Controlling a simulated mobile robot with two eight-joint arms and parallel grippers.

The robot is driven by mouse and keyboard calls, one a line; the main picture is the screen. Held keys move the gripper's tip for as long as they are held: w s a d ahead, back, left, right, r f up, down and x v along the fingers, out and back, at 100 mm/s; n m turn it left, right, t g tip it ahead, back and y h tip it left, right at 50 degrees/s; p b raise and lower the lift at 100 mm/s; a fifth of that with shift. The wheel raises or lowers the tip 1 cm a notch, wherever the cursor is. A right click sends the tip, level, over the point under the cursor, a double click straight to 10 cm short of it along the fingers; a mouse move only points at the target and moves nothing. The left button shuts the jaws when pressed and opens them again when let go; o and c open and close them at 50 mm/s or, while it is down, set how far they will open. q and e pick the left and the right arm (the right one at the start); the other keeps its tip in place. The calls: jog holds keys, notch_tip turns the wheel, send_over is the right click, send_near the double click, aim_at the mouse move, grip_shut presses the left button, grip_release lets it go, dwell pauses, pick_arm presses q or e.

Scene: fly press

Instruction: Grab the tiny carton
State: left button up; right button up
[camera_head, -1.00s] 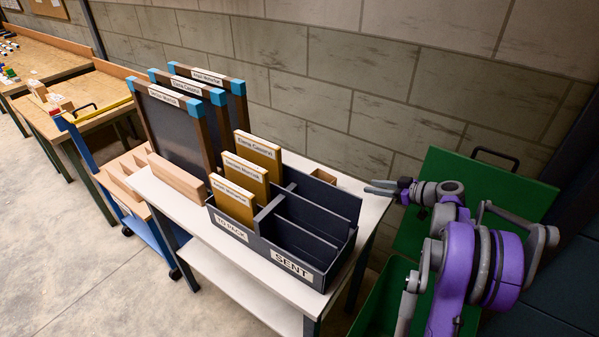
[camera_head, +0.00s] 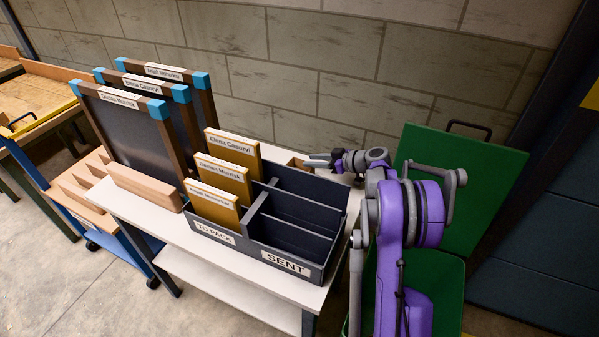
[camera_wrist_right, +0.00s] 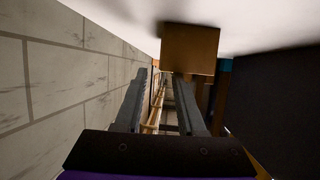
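The tiny carton (camera_head: 299,166) is a small brown box on the white table, behind the dark sorting tray. In the head view it is partly hidden by the tray and by my right gripper (camera_head: 318,160), which is close to it on the right. In the right wrist view the carton (camera_wrist_right: 190,48) hangs from the white table surface at the top, since that view is upside down. The fingers of my right gripper (camera_wrist_right: 159,100) are apart with nothing held between them; the carton is ahead, toward the right finger. My left gripper is not in view.
The dark tray (camera_head: 320,262), labelled TO PACK and SENT, holds yellow name-labelled packs (camera_head: 213,205) on its left side. Framed boards (camera_head: 124,130) stand to the left. A block wall (camera_head: 320,60) runs behind the table. A green open container (camera_head: 480,190) stands at right.

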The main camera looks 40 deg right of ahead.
aim_at(295, 162)
jog(key=x, duration=0.4)
jog(key=shift+w+a+f, duration=0.1)
jog(key=shift+f, duration=0.15)
grip_shut()
